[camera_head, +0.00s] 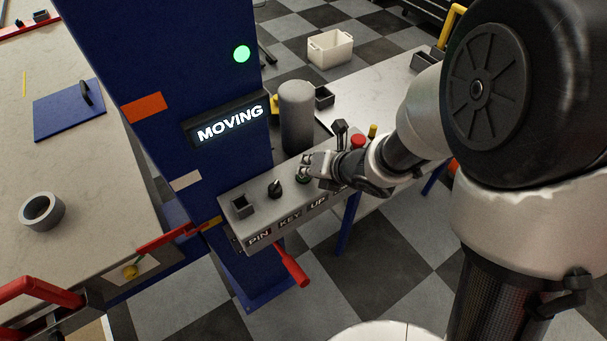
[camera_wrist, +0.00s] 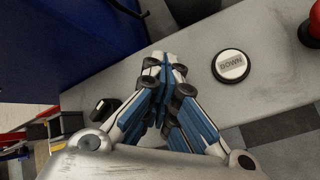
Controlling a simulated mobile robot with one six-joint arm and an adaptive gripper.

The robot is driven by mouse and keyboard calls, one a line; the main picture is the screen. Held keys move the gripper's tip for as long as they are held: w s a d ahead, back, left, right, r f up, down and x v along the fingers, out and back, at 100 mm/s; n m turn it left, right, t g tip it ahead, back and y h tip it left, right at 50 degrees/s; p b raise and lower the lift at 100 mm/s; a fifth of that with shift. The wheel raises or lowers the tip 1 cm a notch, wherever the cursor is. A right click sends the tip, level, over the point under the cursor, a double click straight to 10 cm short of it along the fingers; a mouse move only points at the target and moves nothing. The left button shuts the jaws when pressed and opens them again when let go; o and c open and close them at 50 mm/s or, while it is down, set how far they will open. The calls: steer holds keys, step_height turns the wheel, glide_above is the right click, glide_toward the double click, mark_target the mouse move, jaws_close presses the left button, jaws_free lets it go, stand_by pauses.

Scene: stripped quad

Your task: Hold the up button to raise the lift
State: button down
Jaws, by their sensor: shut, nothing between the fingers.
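The control panel (camera_head: 292,215) juts from the blue lift column (camera_head: 170,75) and carries PIN, KEY and UP labels. In the wrist view my closed fingertips (camera_wrist: 165,65) are over the panel, left of the white DOWN button (camera_wrist: 231,65). The display (camera_head: 228,122) reads MOVING and the round lamp (camera_head: 241,54) glows green.
A black key switch (camera_head: 274,188) and a square pin socket (camera_head: 241,206) sit left of my gripper. A red knob (camera_head: 357,141) and a grey cylinder (camera_head: 297,117) stand close by. A red handle (camera_head: 292,265) hangs below the panel. A workbench (camera_head: 85,170) fills the left.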

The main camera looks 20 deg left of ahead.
stand_by(0.6)
steer(key=shift+r+p, duration=0.6)
steer(key=shift+r, duration=0.25)
steer(key=shift+r+p, duration=2)
steer(key=shift+r, duration=0.5)
